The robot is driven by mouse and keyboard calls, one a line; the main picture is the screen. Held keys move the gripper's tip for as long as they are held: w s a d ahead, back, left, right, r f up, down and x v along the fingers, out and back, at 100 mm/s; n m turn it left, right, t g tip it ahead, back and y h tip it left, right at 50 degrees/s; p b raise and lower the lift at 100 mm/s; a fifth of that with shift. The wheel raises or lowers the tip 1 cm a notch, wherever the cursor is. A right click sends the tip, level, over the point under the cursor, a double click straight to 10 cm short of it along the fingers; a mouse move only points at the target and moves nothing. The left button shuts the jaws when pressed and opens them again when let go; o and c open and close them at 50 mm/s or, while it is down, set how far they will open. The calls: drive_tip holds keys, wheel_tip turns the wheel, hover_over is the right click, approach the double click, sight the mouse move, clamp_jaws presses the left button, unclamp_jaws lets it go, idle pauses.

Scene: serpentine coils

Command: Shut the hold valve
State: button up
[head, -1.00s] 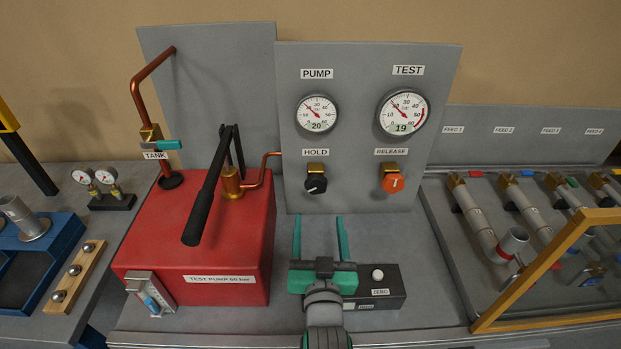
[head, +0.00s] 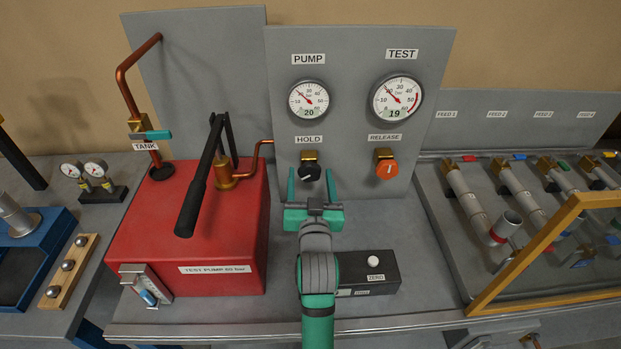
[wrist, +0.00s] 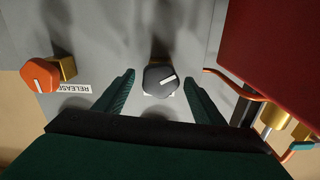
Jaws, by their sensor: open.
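The hold valve is a dark knob (head: 309,172) with a white mark, on a brass stem under the HOLD label (head: 308,139) on the grey panel. In the wrist view the knob (wrist: 161,80) sits between the two finger tips, its white mark slanted. My gripper (head: 311,176) is open, its green fingers on either side of the knob in the head view. In the wrist view my gripper (wrist: 159,78) shows a gap on both sides of the knob. Whether the fingers reach far enough to be level with it, I cannot tell.
The orange RELEASE knob (head: 387,168) is just to the right on the panel. The red test pump (head: 200,250) with its black lever (head: 201,180) stands close on the left. The PUMP gauge (head: 309,100) reads 20 and the TEST gauge (head: 397,97) reads 19. A ZERO box (head: 385,270) lies below.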

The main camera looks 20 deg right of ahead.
drive_tip(key=shift+w, duration=0.1)
drive_tip(key=c, duration=1.1)
drive_tip(key=shift+o, duration=0.2)
drive_tip(key=shift+m, duration=0.3)
drive_tip(key=m, duration=0.4)
drive_tip(key=shift+m, duration=0.3)
drive_tip(key=m, duration=0.5)
drive_tip(key=shift+m, duration=0.3)
drive_tip(key=m, duration=1.3)
drive_tip(key=shift+f, duration=0.1)
